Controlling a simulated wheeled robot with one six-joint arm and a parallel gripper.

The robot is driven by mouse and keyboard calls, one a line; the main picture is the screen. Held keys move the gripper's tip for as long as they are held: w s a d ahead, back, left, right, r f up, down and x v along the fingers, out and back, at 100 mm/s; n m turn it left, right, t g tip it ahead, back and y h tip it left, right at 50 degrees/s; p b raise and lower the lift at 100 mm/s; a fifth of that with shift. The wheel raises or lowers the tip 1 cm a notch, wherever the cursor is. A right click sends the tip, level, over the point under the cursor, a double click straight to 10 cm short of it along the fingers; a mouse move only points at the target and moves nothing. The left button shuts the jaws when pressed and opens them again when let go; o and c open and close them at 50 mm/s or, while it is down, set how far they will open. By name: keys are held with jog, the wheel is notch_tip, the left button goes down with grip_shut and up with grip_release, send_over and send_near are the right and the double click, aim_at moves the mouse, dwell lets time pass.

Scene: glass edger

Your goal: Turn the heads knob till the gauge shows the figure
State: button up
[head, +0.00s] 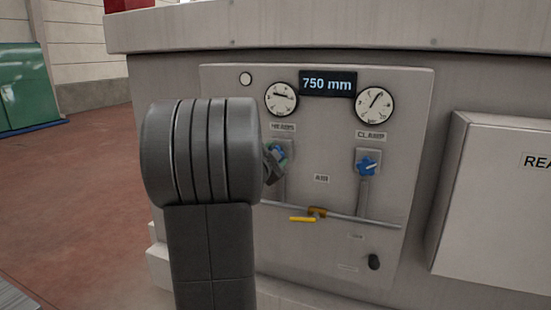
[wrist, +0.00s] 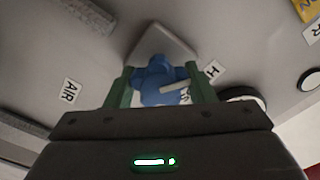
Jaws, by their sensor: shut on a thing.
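The blue heads knob (wrist: 156,78) sits between the two green fingers of my gripper (wrist: 160,88) in the wrist view. The fingers are shut on it, and a pale pointer line shows on its face. In the head view my gripper (head: 276,158) is at the knob under the HEADS label (head: 283,127), and my arm hides part of it. The heads gauge (head: 281,99) is a round white dial above that label. Its needle points to the left and slightly up; its figures are too small to read.
To the right are the clamp gauge (head: 375,104) and blue clamp knob (head: 367,163). A display (head: 328,84) reads 750 mm. A yellow lever (head: 303,219) and a black knob (head: 374,261) sit lower. A box (head: 492,205) juts out at right.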

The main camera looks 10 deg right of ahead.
jog(key=m+b, duration=0.1)
jog(key=m, duration=0.4)
jog(key=shift+f+b, duration=0.1)
jog(key=shift+b, duration=0.2)
dwell(0.4)
jog(key=o, duration=1)
jog(key=b+v, duration=0.1)
jog(key=v, duration=1.3)
jog(key=shift+w+d, duration=0.1)
jog(key=shift+w, duration=0.05)
